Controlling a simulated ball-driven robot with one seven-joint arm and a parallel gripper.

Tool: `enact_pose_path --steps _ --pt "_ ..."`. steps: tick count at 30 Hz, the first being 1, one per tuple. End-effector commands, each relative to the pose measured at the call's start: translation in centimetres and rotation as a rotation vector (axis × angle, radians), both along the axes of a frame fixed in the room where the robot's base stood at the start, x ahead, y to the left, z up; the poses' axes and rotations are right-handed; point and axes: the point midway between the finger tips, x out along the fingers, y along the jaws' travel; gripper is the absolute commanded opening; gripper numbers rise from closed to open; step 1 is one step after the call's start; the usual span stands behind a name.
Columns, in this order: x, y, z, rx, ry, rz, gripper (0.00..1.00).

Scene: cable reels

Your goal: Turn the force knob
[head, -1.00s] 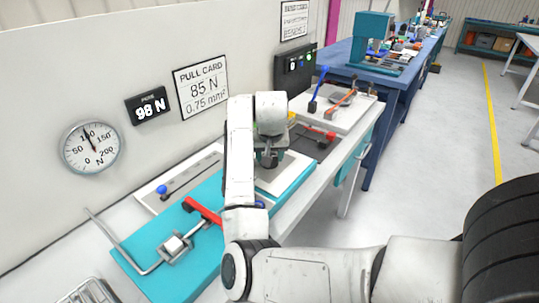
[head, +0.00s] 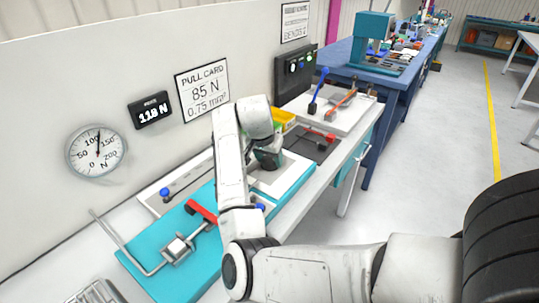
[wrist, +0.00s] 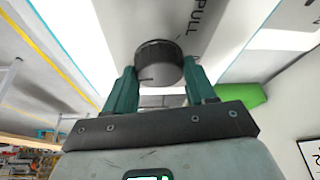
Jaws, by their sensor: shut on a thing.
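The force knob (wrist: 158,62) is a dark round ribbed knob in the wrist view, beside a panel marked "PULL". My gripper (wrist: 161,82) has its two teal fingers on either side of it, shut on it. In the head view my gripper (head: 268,160) is over the light plate on the bench, and the knob is hidden there. The digital display (head: 152,109) reads about 118 N. The round dial gauge (head: 97,151) has its needle near the upper middle, a little above 100. The pull card (head: 202,90) reads 85 N, 0.75 mm².
A teal base (head: 150,262) with a red-handled lever (head: 202,211) and a bent metal rod lies at left. A yellow bin (head: 284,119) and a blue-handled lever (head: 318,92) stand beyond my arm. The floor (head: 425,165) at right is open.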

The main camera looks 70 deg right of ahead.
Motion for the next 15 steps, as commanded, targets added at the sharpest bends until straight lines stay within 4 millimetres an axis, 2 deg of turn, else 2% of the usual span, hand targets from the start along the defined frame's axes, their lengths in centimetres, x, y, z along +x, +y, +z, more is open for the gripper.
enact_pose_path --steps 15 --pt "0.37 -0.15 0.03 -0.003 -0.001 -0.471 0.25"
